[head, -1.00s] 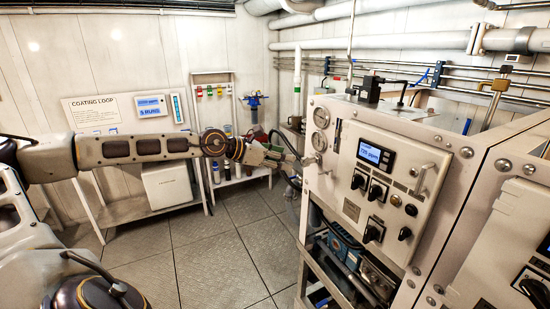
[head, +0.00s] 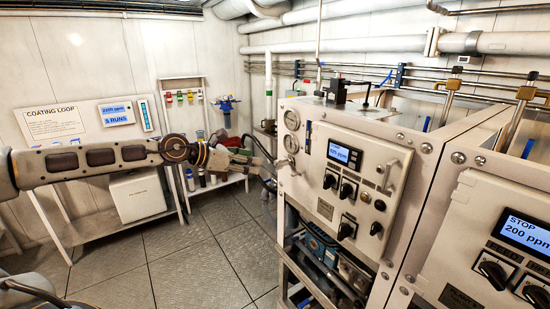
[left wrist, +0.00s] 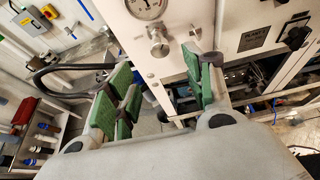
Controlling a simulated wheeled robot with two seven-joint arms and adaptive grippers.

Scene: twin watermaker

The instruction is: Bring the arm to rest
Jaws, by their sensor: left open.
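My left arm reaches across the head view from the left edge. Its gripper (head: 262,162) is beside the left side of the near watermaker cabinet (head: 345,185), by the gauges. In the left wrist view the left gripper (left wrist: 160,90) is open, its green-padded fingers wide apart and nothing between them. A round metal valve knob (left wrist: 158,42) under a pressure gauge (left wrist: 146,8) sits on the panel just beyond the fingertips. Whether a finger touches the panel I cannot tell. My right gripper is not in view.
A second cabinet at right has a display (head: 522,232) reading STOP, 200 ppm. A white bench (head: 110,212) and a rack with coloured clips (head: 185,95) stand along the back wall. A dark hose (left wrist: 70,75) runs near the gripper. The floor (head: 190,260) is clear.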

